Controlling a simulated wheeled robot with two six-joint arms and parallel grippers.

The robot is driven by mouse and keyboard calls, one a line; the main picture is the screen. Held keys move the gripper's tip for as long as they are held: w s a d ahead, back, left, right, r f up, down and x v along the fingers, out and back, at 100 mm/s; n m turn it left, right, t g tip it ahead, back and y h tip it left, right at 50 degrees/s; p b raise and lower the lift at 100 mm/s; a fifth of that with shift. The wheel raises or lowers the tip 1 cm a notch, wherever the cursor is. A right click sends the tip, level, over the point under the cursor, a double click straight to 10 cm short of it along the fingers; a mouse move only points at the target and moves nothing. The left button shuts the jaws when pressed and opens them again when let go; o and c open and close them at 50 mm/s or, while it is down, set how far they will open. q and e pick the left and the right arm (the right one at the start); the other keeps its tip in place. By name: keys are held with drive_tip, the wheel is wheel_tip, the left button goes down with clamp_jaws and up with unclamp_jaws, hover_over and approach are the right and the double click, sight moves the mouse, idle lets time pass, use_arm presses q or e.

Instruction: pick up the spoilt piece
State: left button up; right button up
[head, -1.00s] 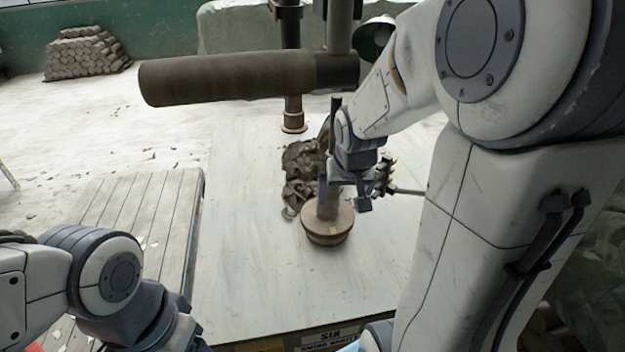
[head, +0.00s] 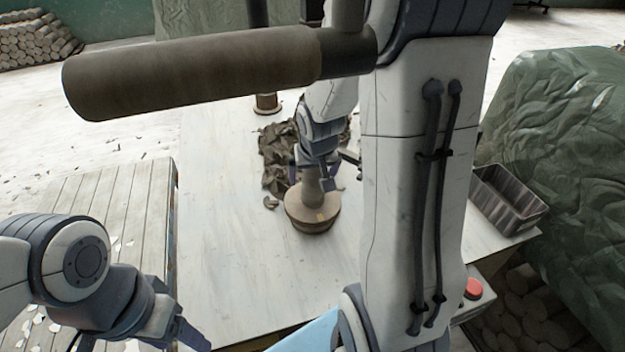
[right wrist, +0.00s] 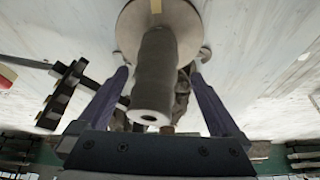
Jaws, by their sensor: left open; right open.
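A grey-brown clay cylinder (head: 312,186) stands upright on a round wooden bat (head: 312,222) on the pale table. In the right wrist view the clay cylinder (right wrist: 156,75) has a hole in its near end and lies between two purple fingers. My right gripper (head: 318,165) is open, with its fingers on either side of the cylinder; whether they touch it I cannot tell. In the right wrist view my right gripper (right wrist: 160,76) shows its fingers apart. My left gripper (head: 185,335) is open and empty at the lower left, partly cut off, far from the cylinder.
A dark heap of clay trimmings (head: 275,160) lies just behind the bat. A thick brown horizontal cylinder (head: 190,75) hangs over the table. A dark metal bin (head: 508,198) and a red button (head: 473,288) are at the right. The table's left part is clear.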

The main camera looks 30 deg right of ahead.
drive_tip(key=x, duration=0.4)
drive_tip(key=shift+w+d, duration=0.1)
drive_tip(key=shift+d, duration=0.15)
clamp_jaws()
drive_tip(key=shift+r, duration=0.1)
drive_tip(key=shift+r, duration=0.1)
